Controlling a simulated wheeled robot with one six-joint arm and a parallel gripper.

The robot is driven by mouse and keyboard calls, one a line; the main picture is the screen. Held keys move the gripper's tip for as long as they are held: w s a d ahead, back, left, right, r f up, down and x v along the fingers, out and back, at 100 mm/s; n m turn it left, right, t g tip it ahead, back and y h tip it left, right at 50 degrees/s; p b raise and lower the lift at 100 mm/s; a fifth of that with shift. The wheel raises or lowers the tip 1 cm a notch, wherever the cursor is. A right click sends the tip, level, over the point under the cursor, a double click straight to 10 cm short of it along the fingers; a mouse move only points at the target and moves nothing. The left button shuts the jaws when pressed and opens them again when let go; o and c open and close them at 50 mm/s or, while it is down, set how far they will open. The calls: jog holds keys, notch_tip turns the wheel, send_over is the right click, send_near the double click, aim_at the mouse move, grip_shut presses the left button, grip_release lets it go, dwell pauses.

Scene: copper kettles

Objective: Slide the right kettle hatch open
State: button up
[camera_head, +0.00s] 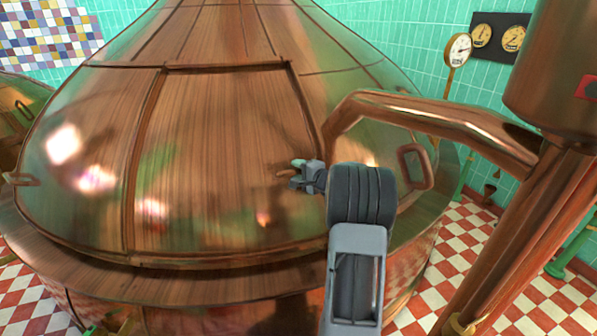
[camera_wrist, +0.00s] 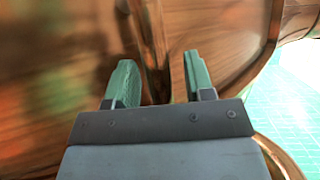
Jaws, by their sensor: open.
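The large copper kettle (camera_head: 75,160) fills the middle of the head view. Its hatch looks like the broad panel (camera_head: 215,120) framed by raised seams on the dome's front. My gripper (camera_head: 296,172) is at the right part of this panel, its fingers pointing left. In the wrist view my gripper (camera_wrist: 160,80) is open, with green finger pads. A narrow upright copper ridge (camera_wrist: 154,40) shows between the fingers, with a dark strip beside it. I cannot tell whether the fingers touch it. My wrist hides part of the panel's right edge.
A bent copper pipe (camera_head: 440,115) passes just above and right of my wrist. Another kettle (camera_head: 18,105) shows at the left edge. Gauges (camera_head: 458,50) are at the back right. Checkered floor (camera_head: 465,245) lies right.

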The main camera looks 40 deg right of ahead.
grip_shut()
dwell(0.4)
